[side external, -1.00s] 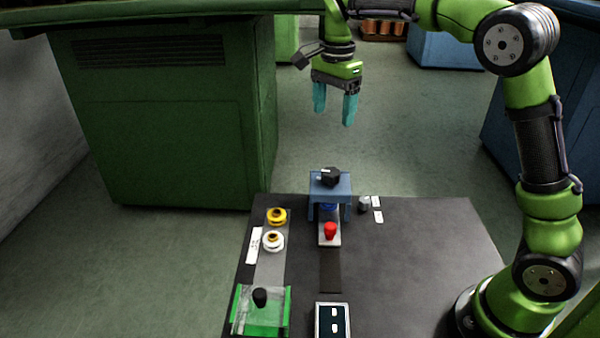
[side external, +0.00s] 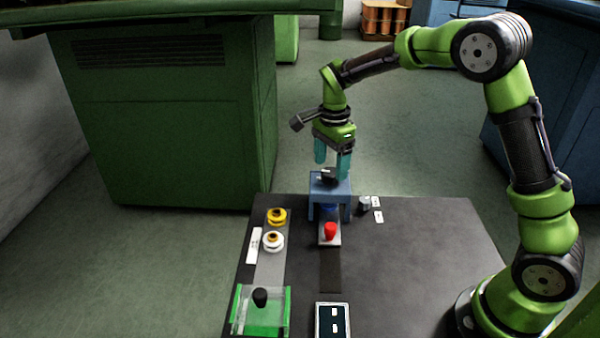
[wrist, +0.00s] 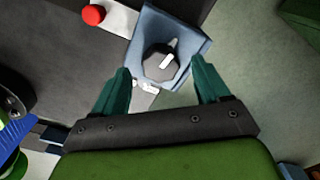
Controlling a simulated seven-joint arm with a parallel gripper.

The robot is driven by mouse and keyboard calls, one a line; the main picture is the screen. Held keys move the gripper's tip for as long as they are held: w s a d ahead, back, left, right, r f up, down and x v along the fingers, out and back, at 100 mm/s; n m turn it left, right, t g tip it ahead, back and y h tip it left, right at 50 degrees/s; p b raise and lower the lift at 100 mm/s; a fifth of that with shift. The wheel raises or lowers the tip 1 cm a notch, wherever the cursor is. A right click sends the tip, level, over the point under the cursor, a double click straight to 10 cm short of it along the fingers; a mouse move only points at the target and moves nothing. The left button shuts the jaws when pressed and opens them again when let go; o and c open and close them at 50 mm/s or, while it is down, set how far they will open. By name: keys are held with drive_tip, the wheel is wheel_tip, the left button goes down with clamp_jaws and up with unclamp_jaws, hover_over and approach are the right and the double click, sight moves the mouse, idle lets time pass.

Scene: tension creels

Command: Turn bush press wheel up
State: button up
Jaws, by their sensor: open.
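The bush press (side external: 331,189) is a blue frame at the far edge of the dark table. Its wheel (side external: 328,175) is a dark knob with a white mark on top. In the wrist view the wheel (wrist: 161,63) lies ahead of and between my fingers, with the white mark slanting up to the right. My gripper (side external: 332,172) is open, fingers pointing down, just above and around the wheel's level. In the wrist view my gripper (wrist: 160,80) has teal fingers wide apart with nothing between them but the wheel beyond. I cannot tell whether a finger touches it.
A red knob (side external: 330,231) on a pale slide stands in front of the press. Yellow (side external: 277,216) and white (side external: 273,241) spools stand to its left. A green tray with a clear cover (side external: 260,312) is at front left. The table's right side is mostly clear.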

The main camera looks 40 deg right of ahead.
drive_tip(key=shift+f, duration=1.05)
drive_tip(key=c, duration=1)
drive_tip(key=shift+c, duration=0.2)
